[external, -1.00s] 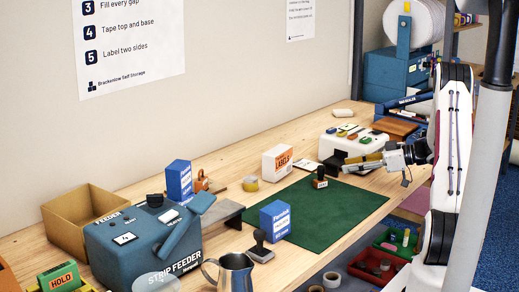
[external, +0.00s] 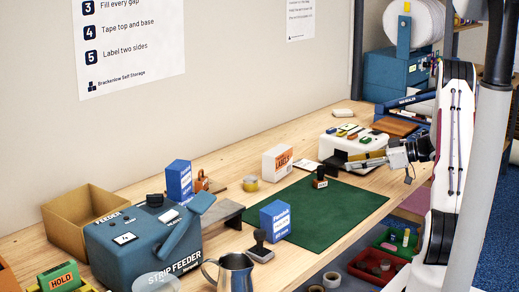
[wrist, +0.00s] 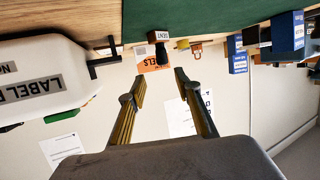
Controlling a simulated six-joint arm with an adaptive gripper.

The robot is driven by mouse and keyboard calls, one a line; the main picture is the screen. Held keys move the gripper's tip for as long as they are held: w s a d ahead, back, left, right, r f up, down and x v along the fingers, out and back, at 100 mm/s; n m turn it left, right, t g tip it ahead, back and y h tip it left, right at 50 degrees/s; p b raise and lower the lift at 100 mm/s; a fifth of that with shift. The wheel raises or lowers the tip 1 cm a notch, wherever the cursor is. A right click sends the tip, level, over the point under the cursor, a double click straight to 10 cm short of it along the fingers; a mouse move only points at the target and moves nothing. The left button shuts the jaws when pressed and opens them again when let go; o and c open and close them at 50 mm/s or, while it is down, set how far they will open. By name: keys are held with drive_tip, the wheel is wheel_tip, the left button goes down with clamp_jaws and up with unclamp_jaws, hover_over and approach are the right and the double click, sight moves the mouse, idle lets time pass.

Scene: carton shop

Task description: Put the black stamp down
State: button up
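A small stamp with a black handle (external: 320,178) stands upright on the green mat (external: 300,231), near its back edge. It also shows upside down in the wrist view (wrist: 161,50), beyond my fingertips and apart from them. My gripper (wrist: 160,77) is open, with nothing between its yellow fingers. In the external view my gripper (external: 346,165) is low, just right of this stamp. A second dark stamp (external: 260,248) stands at the mat's front left corner. I cannot tell which of the two is the task's black stamp.
The white label machine (external: 345,142) stands close behind my gripper. A blue box (external: 275,221) stands at the mat's left edge, and a white labels box (external: 277,162) behind the mat. A metal jug (external: 234,274) is at the front. The mat's middle is clear.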

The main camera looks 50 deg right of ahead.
drive_tip(key=w+a+r+m+h, duration=0.15)
drive_tip(key=w+r+h, duration=0.25)
drive_tip(key=r, duration=0.4)
drive_tip(key=w+a+r+m+h, duration=0.1)
drive_tip(key=w+a+r+h, duration=0.3)
drive_tip(key=r, duration=0.4)
wheel_tip(320, 180, up, 4)
drive_tip(key=s+a+g+h, duration=0.1)
drive_tip(key=s+a+h, duration=0.1)
drive_tip(key=a, duration=0.1)
drive_tip(key=s+a+f+m+g+y, duration=0.1)
drive_tip(key=s+a+f+g+y, duration=0.1)
drive_tip(key=s+a, duration=1.2)
drive_tip(key=s+a+f+m+g+y, duration=0.1)
drive_tip(key=s+a+f+g, duration=0.3)
drive_tip(key=s+a, duration=1)
drive_tip(key=shift+s+f+g+y, duration=0.4)
drive_tip(key=shift+f+y, duration=0.05)
drive_tip(key=shift+y, duration=0.35)
